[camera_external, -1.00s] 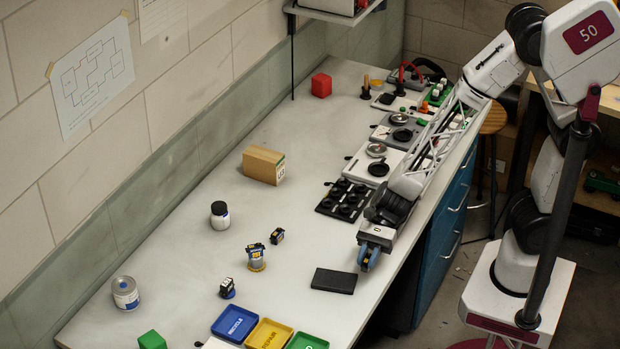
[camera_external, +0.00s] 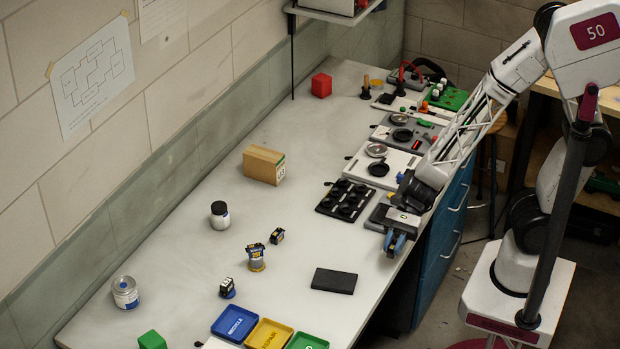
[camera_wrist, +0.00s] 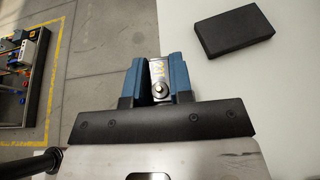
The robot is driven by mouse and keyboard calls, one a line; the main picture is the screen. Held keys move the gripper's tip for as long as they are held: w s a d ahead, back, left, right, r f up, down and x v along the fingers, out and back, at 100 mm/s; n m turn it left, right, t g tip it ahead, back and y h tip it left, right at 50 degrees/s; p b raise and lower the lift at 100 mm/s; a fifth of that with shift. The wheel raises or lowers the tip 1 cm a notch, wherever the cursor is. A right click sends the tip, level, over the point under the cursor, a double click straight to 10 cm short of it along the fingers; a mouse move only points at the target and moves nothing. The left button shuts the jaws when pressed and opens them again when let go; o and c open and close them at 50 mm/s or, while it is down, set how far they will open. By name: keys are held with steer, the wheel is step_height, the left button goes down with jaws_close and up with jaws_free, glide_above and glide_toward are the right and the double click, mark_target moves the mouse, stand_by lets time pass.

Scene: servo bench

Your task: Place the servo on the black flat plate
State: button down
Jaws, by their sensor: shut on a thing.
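The black flat plate (camera_external: 334,281) lies bare on the bench near its right edge. It also shows at the upper right of the wrist view (camera_wrist: 235,31). My gripper (camera_external: 396,243) is over the bench's right edge, up and right of the plate and apart from it. In the wrist view, its blue fingers (camera_wrist: 157,62) are shut on a small grey-faced thing with a round metal shaft, which looks like the servo (camera_wrist: 158,87). Its lower part is hidden. Floor shows beneath and left of the fingers.
Several small labelled parts stand left of the plate, including one on a round base (camera_external: 256,258). Blue (camera_external: 235,323), yellow (camera_external: 269,334) and green trays lie at the front. A black holder (camera_external: 346,200) and a cardboard box (camera_external: 263,165) lie farther back. Bench around the plate is clear.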

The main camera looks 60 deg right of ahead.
glide_above(335, 278)
steer(key=shift+a+f, duration=0.15)
steer(key=shift+f, duration=0.6)
stand_by(0.4)
steer(key=shift+f, duration=1.75)
steer(key=shift+f, duration=0.15)
steer(key=c, duration=1)
jaws_free()
steer(key=shift+r, duration=0.2)
steer(key=shift+v, duration=6)
